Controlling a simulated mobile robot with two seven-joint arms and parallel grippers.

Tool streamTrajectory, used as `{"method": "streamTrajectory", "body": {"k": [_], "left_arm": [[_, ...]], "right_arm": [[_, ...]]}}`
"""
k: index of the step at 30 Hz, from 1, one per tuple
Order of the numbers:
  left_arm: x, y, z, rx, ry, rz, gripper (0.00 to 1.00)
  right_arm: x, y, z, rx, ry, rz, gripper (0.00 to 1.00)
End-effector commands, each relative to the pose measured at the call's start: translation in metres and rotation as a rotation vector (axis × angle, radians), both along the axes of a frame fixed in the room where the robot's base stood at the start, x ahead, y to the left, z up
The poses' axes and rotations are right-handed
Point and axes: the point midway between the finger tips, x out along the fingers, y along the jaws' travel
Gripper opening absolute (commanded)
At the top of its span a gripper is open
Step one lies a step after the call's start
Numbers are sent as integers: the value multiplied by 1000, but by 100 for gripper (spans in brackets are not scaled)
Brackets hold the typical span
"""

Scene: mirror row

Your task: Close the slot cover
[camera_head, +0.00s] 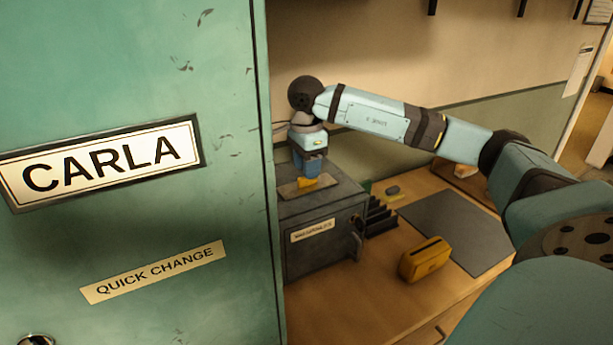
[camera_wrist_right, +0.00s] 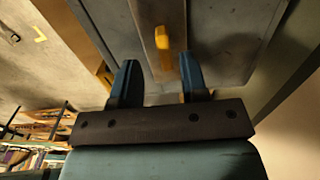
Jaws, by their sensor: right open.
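A grey metal box (camera_head: 325,215) stands on the wooden bench behind the green cabinet door. On its top lies a flat brownish slot cover (camera_head: 288,189) with a small yellow handle (camera_head: 308,183). My right gripper (camera_head: 308,170) points down just over the handle. In the right wrist view the cover (camera_wrist_right: 150,12) and its yellow handle (camera_wrist_right: 162,40) show ahead of my two blue fingers (camera_wrist_right: 160,72), which are apart. I cannot tell whether a finger touches the handle. The slot under the cover is not clearly visible. My left gripper is out of view.
A green cabinet door (camera_head: 130,250) marked CARLA fills the left side, close to the box. A yellow slotted block (camera_head: 424,260), a dark mat (camera_head: 455,230) and a black ribbed rack (camera_head: 380,217) are on the bench right of the box.

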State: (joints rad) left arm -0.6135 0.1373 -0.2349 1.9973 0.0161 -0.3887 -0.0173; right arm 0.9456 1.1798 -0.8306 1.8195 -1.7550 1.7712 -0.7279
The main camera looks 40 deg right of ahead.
Motion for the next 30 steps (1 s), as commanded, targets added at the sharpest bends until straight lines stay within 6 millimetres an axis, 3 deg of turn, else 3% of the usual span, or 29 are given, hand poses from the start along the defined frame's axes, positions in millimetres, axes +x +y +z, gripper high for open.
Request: {"method": "streamTrajectory", "body": {"k": [6,13,18,30], "left_arm": [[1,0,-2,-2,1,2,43],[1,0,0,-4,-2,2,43],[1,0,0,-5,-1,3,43],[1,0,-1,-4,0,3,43]], "right_arm": [[0,1,53,2,-5,0,40],[-1,1,92,2,-2,1,40],[-1,1,103,1,0,1,40],[-1,1,104,0,1,1,40]]}}
